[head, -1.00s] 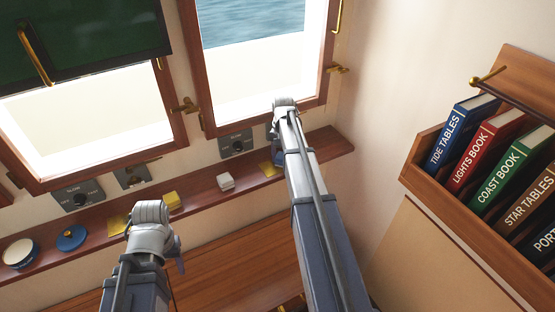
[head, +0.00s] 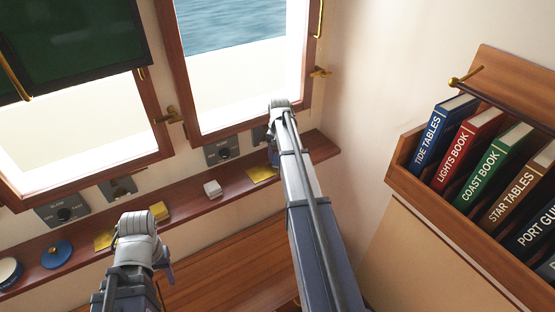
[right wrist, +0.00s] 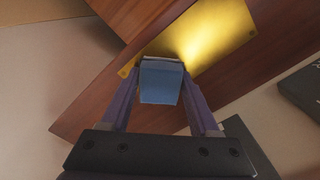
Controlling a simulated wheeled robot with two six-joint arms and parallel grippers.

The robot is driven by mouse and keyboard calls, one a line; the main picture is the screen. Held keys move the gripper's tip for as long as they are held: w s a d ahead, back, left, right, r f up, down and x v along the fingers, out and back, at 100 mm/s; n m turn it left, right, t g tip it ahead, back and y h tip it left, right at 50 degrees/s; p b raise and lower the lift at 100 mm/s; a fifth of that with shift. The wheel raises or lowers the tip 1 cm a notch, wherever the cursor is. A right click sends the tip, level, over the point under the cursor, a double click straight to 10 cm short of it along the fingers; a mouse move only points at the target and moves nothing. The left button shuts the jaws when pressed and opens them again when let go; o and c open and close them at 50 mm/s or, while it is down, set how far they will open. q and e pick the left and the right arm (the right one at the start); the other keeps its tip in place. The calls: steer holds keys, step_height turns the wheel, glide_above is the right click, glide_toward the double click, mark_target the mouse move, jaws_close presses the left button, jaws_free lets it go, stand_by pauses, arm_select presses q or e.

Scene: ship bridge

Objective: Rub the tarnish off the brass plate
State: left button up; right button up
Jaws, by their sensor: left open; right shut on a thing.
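The brass plate (right wrist: 215,40) lies on the wooden ledge in the right wrist view, gold with a bright gleam in its middle and duller brown-gold toward the edges. It also shows in the head view (head: 262,174), left of my right gripper. My right gripper (right wrist: 160,88) is shut on a blue block (right wrist: 160,84) with a pale edge, held over the plate's near side and hiding part of it. I cannot tell whether the block touches the plate. My left gripper (head: 165,272) is open, in front of the ledge at lower left, its fingers mostly hidden.
The ledge (head: 185,210) also bears a white block (head: 212,188), a yellow block (head: 159,211), a yellow flat piece (head: 103,239) and a blue round lid (head: 57,254). Switch boxes (head: 64,212) line the wall above. A bookshelf (head: 425,195) stands at right.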

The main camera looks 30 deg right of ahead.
mark_target(252, 177)
steer(key=shift+a+f, duration=0.1)
steer(key=shift+a, duration=1.85)
steer(key=shift+a, duration=0.1)
steer(key=shift+a, duration=1.8)
steer(key=shift+a, duration=1.85)
